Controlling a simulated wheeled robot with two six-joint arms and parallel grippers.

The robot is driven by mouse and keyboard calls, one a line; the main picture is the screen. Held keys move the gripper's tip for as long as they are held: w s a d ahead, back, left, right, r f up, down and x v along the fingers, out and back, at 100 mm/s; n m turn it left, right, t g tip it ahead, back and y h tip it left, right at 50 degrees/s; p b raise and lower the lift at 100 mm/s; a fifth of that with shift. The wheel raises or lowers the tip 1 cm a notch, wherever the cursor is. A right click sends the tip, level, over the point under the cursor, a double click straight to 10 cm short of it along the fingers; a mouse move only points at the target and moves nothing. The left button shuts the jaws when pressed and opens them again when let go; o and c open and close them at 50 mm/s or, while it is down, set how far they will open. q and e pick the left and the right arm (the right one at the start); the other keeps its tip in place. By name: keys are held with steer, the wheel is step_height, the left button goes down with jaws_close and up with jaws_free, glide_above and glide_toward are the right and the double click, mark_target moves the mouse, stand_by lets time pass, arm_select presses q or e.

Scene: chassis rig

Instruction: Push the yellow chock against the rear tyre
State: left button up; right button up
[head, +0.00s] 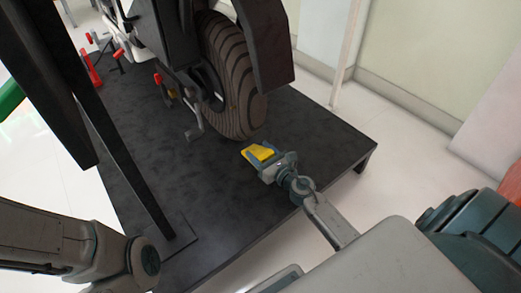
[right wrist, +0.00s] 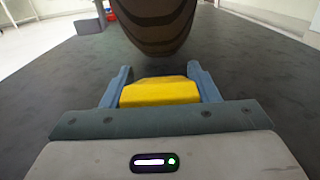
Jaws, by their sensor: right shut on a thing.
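The yellow chock (head: 260,153) lies low at the dark platform, a short way in front of the rear tyre (head: 232,80). My right gripper (head: 262,157) is shut on the chock; in the right wrist view the chock (right wrist: 160,91) sits between the two blue fingers. The tyre (right wrist: 153,22) rises straight ahead of the chock there. A gap of dark platform appears to show between chock and tyre in the head view. My left arm shows at the lower left of the head view, but its gripper is out of view.
The dark platform (head: 318,133) carries the vehicle and ends at an edge near my right arm. A dark post (head: 130,165) stands at its left. A black fender (head: 265,45) hangs over the tyre's right side. Red parts (head: 90,68) stand at the far left.

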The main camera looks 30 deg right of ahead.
mark_target(251, 149)
steer(key=shift+r, duration=0.1)
steer(key=shift+w+a+f+b, duration=0.15)
steer(key=shift+w+f+b, duration=0.3)
steer(key=shift+w, duration=0.55)
steer(key=shift+w+a+f+b, duration=0.15)
steer(key=shift+w+f+b, duration=0.25)
steer(key=shift+w, duration=0.55)
steer(key=shift+w+a+f+b, duration=0.15)
steer(key=shift+w+f+b, duration=0.15)
steer(key=shift+w+f, duration=0.5)
steer(key=shift+w+r, duration=0.2)
steer(key=shift+r, duration=0.05)
steer(key=shift+w, duration=0.15)
steer(key=shift+w+a+b, duration=0.2)
steer(key=shift+w, duration=1.3)
steer(key=shift+w+a+b, duration=0.15)
steer(key=shift+w+a, duration=0.05)
steer(key=shift+w, duration=1.25)
steer(key=o, duration=1.4)
